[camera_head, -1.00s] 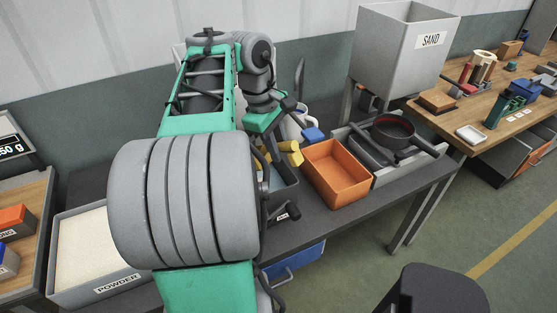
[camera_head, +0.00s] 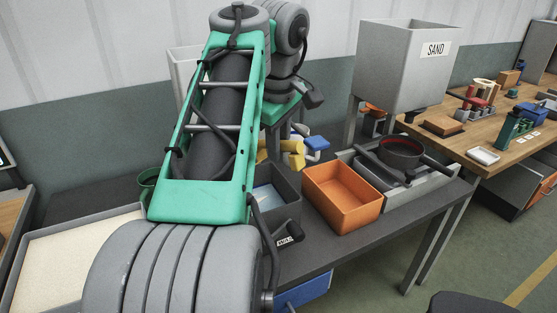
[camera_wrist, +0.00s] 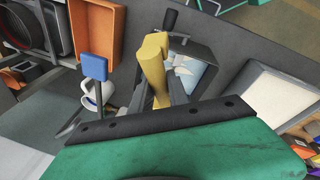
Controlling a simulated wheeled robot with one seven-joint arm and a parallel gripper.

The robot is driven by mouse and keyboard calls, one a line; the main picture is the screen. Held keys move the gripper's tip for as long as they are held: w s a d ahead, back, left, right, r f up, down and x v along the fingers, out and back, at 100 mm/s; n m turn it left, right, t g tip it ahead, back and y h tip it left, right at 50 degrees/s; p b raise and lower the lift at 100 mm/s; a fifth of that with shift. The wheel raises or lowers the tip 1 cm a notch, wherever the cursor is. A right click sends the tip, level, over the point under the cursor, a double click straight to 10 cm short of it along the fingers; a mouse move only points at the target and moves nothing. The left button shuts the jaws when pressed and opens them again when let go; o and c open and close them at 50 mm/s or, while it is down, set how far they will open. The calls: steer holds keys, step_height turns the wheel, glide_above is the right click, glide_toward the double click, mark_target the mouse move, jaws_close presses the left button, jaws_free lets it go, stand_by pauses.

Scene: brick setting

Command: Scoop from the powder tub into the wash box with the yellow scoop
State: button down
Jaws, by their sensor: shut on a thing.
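The yellow scoop (camera_wrist: 153,65) is between the fingers of my gripper (camera_wrist: 160,92) in the wrist view, which is shut on it. Parts of the scoop (camera_head: 294,155) also show in the head view, behind my arm. The grey wash box (camera_wrist: 206,60) lies beyond and beside the scoop in the wrist view, with something pale blue and white inside. In the head view the wash box (camera_head: 288,220) is partly hidden by my arm, and its label is partly covered. The powder tub (camera_head: 20,285), filled with pale powder, is at the left; it also shows in the wrist view (camera_wrist: 236,78).
An orange tray (camera_head: 342,222) stands right of the wash box, with a pan (camera_head: 402,150) beyond it. A blue-ended tool (camera_wrist: 94,68) stands close beside the scoop in the wrist view. A SAND hopper (camera_head: 395,60) stands at the back. The front right of the dark table is clear.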

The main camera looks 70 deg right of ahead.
steer(key=shift+r, duration=0.1)
steer(key=b, duration=0.3)
steer(key=shift+d+f+t, duration=0.1)
steer(key=shift+f+t, duration=0.2)
steer(key=shift+b, duration=0.55)
steer(key=shift+r+b, duration=0.2)
steer(key=shift+b, duration=1)
steer(key=t+b, duration=0.1)
steer(key=b, duration=0.2)
steer(key=shift+r+h, duration=0.3)
steer(key=shift+h, duration=0.1)
steer(key=shift+r+t+b, duration=0.4)
steer(key=shift+t+b, duration=0.2)
steer(key=shift+b, duration=0.5)
steer(key=shift+r, duration=0.4)
